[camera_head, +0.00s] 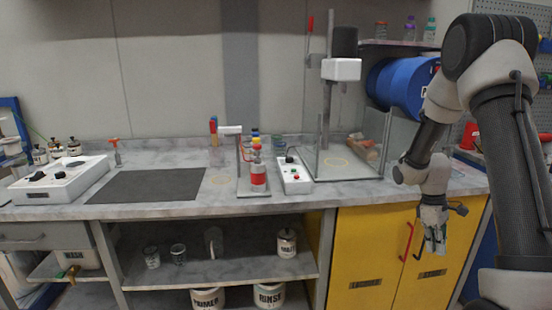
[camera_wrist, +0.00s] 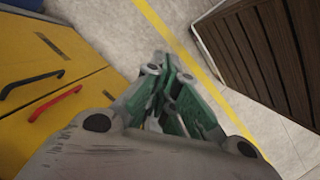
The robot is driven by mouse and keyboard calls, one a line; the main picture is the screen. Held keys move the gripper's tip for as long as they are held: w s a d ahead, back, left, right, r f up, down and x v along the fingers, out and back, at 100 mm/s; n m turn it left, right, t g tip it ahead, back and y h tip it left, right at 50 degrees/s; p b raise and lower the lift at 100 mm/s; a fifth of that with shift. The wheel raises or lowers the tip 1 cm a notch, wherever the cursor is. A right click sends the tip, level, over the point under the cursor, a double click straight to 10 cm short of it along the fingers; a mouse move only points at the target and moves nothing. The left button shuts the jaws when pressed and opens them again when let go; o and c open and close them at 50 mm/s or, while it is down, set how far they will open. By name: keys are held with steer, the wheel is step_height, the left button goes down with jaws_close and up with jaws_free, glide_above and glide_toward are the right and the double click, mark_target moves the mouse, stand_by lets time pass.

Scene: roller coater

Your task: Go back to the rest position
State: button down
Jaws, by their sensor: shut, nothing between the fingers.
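My gripper (camera_head: 435,246) hangs with its fingers pointing down, in front of the yellow cabinet doors (camera_head: 372,262) and below the front edge of the bench. In the wrist view my gripper (camera_wrist: 178,70) is over the floor, its green-padded fingers together and nothing between them. My arm comes down from the right side of the head view, bent at the elbow. The red door handle (camera_head: 407,241) is just left of the gripper. In the wrist view the red handle (camera_wrist: 54,103) lies to the left, apart from the fingers.
A blue drum (camera_head: 400,84) is behind my arm. A slatted brown cabinet (camera_wrist: 265,60) stands right of the gripper, across a yellow floor line (camera_wrist: 190,55).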

steer(key=s+a+r+m+t+y, duration=0.1)
steer(key=s+a+r+m+t, duration=0.2)
steer(key=s+r, duration=0.8)
steer(key=s+a+r+m+t, duration=0.3)
steer(key=s+a+r, duration=0.5)
steer(key=s+r, duration=0.4)
step_height(320, 180, up, 4)
steer(key=shift+a+f+m+t+y, duration=0.15)
steer(key=shift+f+m+t+y, duration=0.2)
steer(key=shift+m, duration=0.45)
steer(key=shift+r, duration=0.1)
